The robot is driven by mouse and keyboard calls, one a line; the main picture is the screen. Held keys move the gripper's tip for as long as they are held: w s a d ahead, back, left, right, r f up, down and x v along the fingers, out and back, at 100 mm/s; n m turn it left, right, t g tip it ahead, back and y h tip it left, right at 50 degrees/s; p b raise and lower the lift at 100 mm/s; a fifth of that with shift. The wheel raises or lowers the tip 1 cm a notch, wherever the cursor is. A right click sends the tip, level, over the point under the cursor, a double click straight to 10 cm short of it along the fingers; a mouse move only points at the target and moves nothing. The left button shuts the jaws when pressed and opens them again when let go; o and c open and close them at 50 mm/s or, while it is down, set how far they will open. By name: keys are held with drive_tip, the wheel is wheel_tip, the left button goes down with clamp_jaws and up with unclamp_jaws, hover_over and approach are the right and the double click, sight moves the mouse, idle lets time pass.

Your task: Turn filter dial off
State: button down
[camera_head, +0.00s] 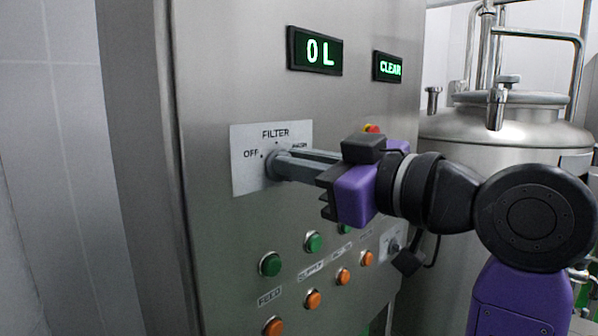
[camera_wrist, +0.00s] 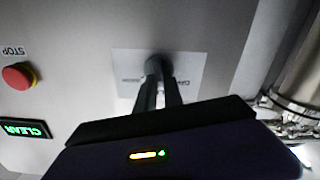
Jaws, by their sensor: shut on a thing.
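The filter dial (camera_head: 273,165) is a grey round knob on a white plate (camera_head: 243,182) marked FILTER, with OFF at its left and another label, partly hidden, at its right. My gripper (camera_head: 284,165) reaches in from the right, and its fingers are shut on the dial. In the wrist view the dark dial (camera_wrist: 157,64) sits between the fingertips, in front of the pale plate (camera_wrist: 127,62). The fingers hide most of the dial, and I cannot tell which mark it points to.
Displays above read 0 L (camera_head: 315,52) and CLEAR (camera_head: 387,67). A red stop button (camera_wrist: 19,76) lies near the dial. Green buttons (camera_head: 270,264) and orange buttons (camera_head: 313,299) are below. A steel tank (camera_head: 505,125) stands right of the panel.

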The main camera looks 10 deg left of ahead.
drive_tip(key=shift+s+a+f+n+b, duration=0.15)
drive_tip(key=shift+n+b, duration=1.15)
drive_tip(key=shift+n, duration=0.85)
drive_tip(key=shift+s+a+f+n+b, duration=0.15)
drive_tip(key=shift+n+b, duration=1.1)
drive_tip(key=shift+n, duration=0.9)
drive_tip(key=shift+d, duration=0.1)
drive_tip(key=c, duration=1.5)
unclamp_jaws()
drive_tip(key=shift+o, duration=0.2)
drive_tip(key=b+v, duration=0.1)
drive_tip(key=v, duration=0.6)
drive_tip(key=shift+s+d, duration=0.25)
drive_tip(key=shift+d, duration=0.1)
